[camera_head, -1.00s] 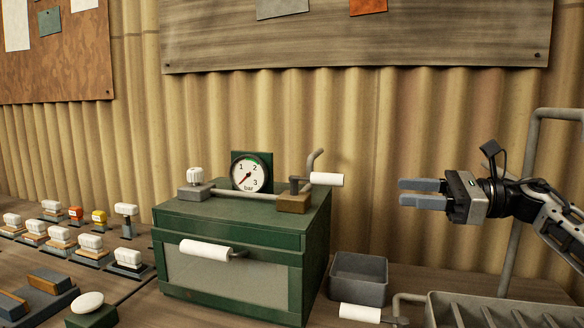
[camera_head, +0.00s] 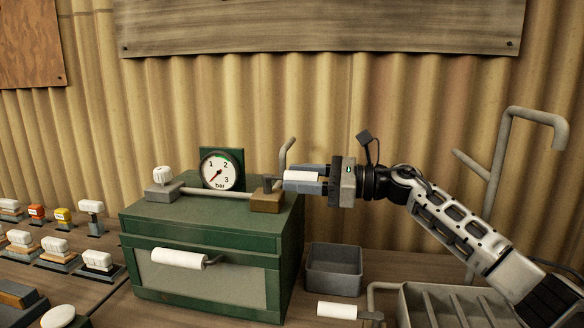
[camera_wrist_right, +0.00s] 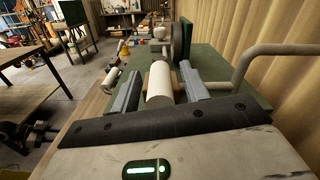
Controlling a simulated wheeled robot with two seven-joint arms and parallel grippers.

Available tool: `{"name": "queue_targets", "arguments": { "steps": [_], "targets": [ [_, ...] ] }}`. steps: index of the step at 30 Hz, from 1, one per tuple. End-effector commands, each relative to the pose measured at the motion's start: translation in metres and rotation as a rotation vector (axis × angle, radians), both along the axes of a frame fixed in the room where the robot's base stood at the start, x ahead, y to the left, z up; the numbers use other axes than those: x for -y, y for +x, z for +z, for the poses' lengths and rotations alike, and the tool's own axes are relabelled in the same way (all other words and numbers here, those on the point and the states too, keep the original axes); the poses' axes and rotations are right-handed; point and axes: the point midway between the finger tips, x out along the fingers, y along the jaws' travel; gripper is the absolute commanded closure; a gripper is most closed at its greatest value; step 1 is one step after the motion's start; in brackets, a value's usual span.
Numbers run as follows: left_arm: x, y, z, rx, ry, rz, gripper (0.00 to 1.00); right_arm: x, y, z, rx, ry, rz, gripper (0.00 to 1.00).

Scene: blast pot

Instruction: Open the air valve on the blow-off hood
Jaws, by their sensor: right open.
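The green blow-off hood (camera_head: 205,232) stands on the bench with a pressure gauge (camera_head: 219,172) on top, its red needle pointing to the lower left. The air valve has a brass-coloured block (camera_head: 267,201) at the hood's top right corner and a white lever handle (camera_head: 301,176) pointing right. My right gripper (camera_head: 303,178) is open, with its fingers around the handle. In the right wrist view the white handle (camera_wrist_right: 159,86) lies between the two fingers, with gaps showing at both sides. My left gripper is not in view.
A white knob (camera_head: 161,174) sits at the hood's top left. A white-handled pull (camera_head: 180,258) is on the hood's front. A grey bin (camera_head: 334,270) and a slatted tray (camera_head: 440,305) stand to the right. Several small white-topped items (camera_head: 55,246) stand at left.

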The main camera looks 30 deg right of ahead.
Motion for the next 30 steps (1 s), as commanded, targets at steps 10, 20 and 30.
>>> {"name": "queue_targets", "arguments": {
  "steps": [10,20,30],
  "targets": [
    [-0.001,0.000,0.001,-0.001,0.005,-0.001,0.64,-0.015,0.011,0.000,0.000,0.000,-0.001,0.55],
    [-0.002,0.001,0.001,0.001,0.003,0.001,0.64,-0.014,0.011,0.000,0.000,0.000,0.000,1.00],
    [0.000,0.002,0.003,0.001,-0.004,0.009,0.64,-0.023,0.029,-0.001,0.000,0.009,-0.021,1.00]
  ]
}}
